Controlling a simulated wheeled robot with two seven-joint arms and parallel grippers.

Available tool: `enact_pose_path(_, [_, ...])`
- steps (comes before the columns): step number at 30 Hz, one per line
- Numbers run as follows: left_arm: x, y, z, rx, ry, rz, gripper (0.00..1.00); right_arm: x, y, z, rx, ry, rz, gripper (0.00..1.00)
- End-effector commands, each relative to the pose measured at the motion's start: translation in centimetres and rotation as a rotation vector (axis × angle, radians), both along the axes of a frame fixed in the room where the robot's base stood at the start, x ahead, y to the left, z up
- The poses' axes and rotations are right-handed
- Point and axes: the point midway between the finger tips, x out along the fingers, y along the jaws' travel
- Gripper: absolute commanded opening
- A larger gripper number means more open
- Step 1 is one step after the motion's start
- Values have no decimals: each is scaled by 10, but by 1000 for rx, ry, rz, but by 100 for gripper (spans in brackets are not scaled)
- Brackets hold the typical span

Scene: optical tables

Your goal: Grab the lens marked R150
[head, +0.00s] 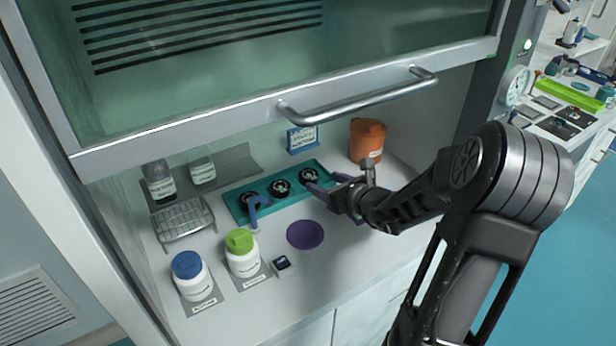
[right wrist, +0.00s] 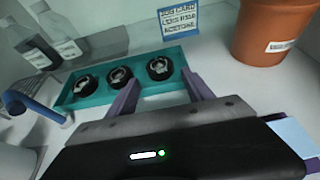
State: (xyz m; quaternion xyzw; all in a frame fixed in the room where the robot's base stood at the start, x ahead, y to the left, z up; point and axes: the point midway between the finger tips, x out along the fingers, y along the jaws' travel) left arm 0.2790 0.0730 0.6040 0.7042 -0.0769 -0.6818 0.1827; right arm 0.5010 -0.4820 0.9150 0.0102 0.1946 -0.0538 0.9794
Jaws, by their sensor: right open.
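Three round black lenses sit in a row in a teal tray: a left one (right wrist: 86,86), a middle one (right wrist: 119,77) and a right one (right wrist: 159,67). They also show in the head view at the left (head: 249,201), middle (head: 280,187) and right (head: 308,175). Their markings are too small to read. The teal tray (right wrist: 68,100) lies on the hood's work surface. My right gripper (right wrist: 160,79) is open and empty, its two purple fingers at the tray's near side by the right lens. It shows in the head view (head: 325,184). My left gripper is not in view.
A blue card (head: 302,139) stands behind the tray, an orange pot (head: 367,140) to its right. A blue bent tube (head: 258,205), green-capped bottle (head: 242,258), blue-capped bottle (head: 193,280), wire rack (head: 183,219) and purple disc (head: 305,235) stand around. The raised sash handle (head: 350,103) hangs above.

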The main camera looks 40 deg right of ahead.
Motion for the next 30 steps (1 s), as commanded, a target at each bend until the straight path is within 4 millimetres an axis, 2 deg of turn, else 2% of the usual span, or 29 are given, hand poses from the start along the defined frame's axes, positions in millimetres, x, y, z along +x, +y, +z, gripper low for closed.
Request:
enact_pose_path(4, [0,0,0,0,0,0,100,13,-1,-6,1,1,1,60])
enact_pose_path(15, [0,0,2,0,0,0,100,18,-1,-7,3,1,1,60])
enact_pose_path(24, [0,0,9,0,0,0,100,55,-4,-20,4,1,2,60])
enact_pose_path(30, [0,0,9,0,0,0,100,64,-6,-24,0,1,1,60])
